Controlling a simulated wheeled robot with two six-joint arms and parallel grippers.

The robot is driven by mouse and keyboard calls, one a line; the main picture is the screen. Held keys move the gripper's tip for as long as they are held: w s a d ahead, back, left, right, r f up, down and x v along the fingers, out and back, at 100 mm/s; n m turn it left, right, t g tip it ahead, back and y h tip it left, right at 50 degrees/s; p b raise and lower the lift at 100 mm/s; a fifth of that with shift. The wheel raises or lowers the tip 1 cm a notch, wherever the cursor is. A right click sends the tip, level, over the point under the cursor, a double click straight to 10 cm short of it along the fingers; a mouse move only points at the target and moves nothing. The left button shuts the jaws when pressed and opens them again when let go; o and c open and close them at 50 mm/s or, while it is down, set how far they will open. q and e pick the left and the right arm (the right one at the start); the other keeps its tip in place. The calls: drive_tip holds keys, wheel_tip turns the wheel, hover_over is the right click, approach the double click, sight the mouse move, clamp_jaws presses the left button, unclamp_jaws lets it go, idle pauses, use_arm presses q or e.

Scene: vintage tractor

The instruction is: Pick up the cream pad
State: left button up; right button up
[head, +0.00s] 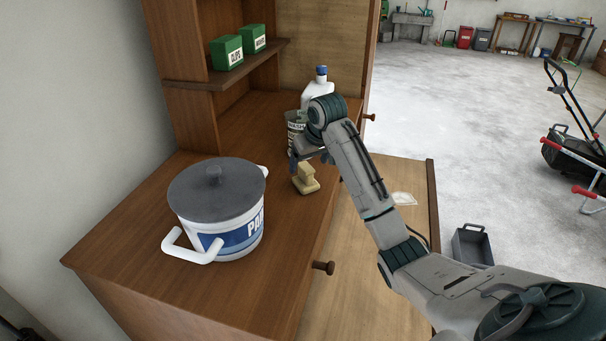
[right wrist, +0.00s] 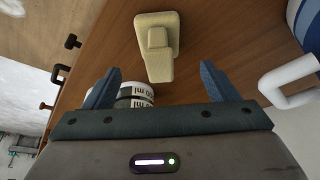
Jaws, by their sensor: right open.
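The cream pad (head: 306,179) is a small block with a raised grip on top. It sits on the wooden cabinet top near its front edge. In the right wrist view the cream pad (right wrist: 157,45) lies just beyond the fingertips, roughly between them. My right gripper (head: 300,160) is just behind the pad in the head view, partly hidden by its own wrist. In the right wrist view my right gripper (right wrist: 161,78) has its two blue fingers wide apart with nothing held between them. My left gripper is not in view.
A white pot (head: 232,236) with a grey lid and side handles stands left of the pad. A labelled can (head: 293,130) and a white bottle (head: 318,90) stand behind it. A shelf (head: 225,80) holds two green boxes. An open drawer (head: 350,270) juts out at the front.

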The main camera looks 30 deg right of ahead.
sight(307, 167)
drive_tip(key=shift+x, duration=0.8)
drive_tip(key=shift+a+f+p, duration=0.1)
drive_tip(key=shift+f+p, duration=0.2)
drive_tip(key=shift+p, duration=0.05)
drive_tip(key=shift+w+f+p, duration=0.25)
drive_tip(key=shift+f+p, duration=0.05)
drive_tip(key=shift+p, duration=0.05)
drive_tip(key=p+x, duration=0.2)
drive_tip(key=x, duration=0.1)
drive_tip(key=shift+w+f, duration=0.1)
drive_tip(key=shift+w, duration=0.15)
drive_tip(key=shift+w+f+p, duration=0.1)
drive_tip(key=shift+f+p, duration=0.2)
drive_tip(key=shift+f, duration=0.1)
drive_tip(key=shift+d+f, duration=0.2)
drive_tip(key=shift+w, duration=0.1)
drive_tip(key=shift+c, duration=1.1)
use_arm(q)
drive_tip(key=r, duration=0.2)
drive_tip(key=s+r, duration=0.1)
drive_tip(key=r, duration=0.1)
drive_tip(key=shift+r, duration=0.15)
use_arm(e)
drive_tip(key=c, duration=1)
